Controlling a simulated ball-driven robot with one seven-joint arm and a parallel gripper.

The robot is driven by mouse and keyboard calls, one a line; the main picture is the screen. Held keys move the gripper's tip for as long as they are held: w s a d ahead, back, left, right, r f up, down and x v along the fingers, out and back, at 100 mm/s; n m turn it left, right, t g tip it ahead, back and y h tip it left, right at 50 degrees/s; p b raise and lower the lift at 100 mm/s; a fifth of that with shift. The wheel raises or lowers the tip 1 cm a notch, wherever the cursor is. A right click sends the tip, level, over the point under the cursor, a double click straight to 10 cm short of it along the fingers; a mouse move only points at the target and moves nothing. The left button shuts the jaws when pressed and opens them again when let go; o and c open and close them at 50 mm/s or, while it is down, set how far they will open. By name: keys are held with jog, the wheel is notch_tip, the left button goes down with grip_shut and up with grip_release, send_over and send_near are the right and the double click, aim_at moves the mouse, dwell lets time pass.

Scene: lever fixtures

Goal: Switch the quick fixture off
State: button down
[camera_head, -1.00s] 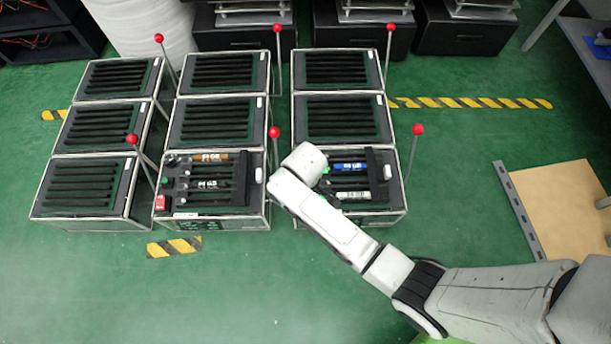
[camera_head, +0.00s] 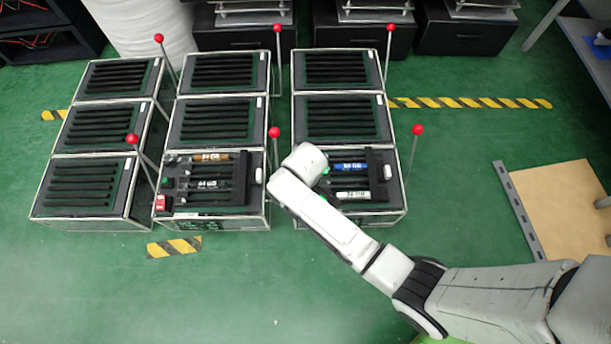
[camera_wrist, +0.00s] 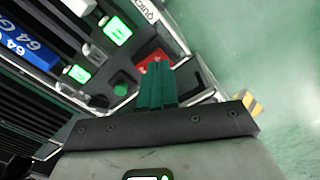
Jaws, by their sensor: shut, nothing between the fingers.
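The quick fixture (camera_head: 398,208) is the front box of the right column, with blue and white labelled modules in its top. Its lettering, partly cut off, shows in the wrist view (camera_wrist: 147,12). A red switch (camera_wrist: 192,68) sits at its corner, beside a round green button (camera_wrist: 121,89). Two small displays (camera_wrist: 117,30) glow green. My gripper (camera_wrist: 156,66) is shut and empty, its fingertips over the red switch and partly hiding it; I cannot tell whether they touch. In the head view my arm hides that corner of the fixture.
A similar fixture (camera_head: 212,222) with its own red switch (camera_head: 160,202) stands to the left. Other slotted boxes stand around and behind. Rods with red knobs (camera_head: 418,130) rise beside the boxes, one right of the quick fixture. Green floor in front is free.

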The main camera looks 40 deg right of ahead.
jog(key=shift+f+b, duration=0.6)
jog(key=shift+f, duration=0.35)
dwell(1.0)
notch_tip(320, 180, up, 7)
jog(key=p, duration=0.8)
dwell(0.3)
dwell(0.5)
jog(key=s+d+r+m+t, duration=0.1)
jog(key=s+d+r+m, duration=0.25)
jog(key=s+r, duration=0.5)
jog(key=s+d+r+m, duration=0.2)
jog(key=s+d+r, duration=0.2)
jog(key=s+r, duration=0.5)
notch_tip(320, 180, up, 27)
jog(key=w+p, duration=0.1)
jog(key=p, duration=2.6)
jog(key=shift+d, duration=0.15)
jog(key=shift+f, duration=0.2)
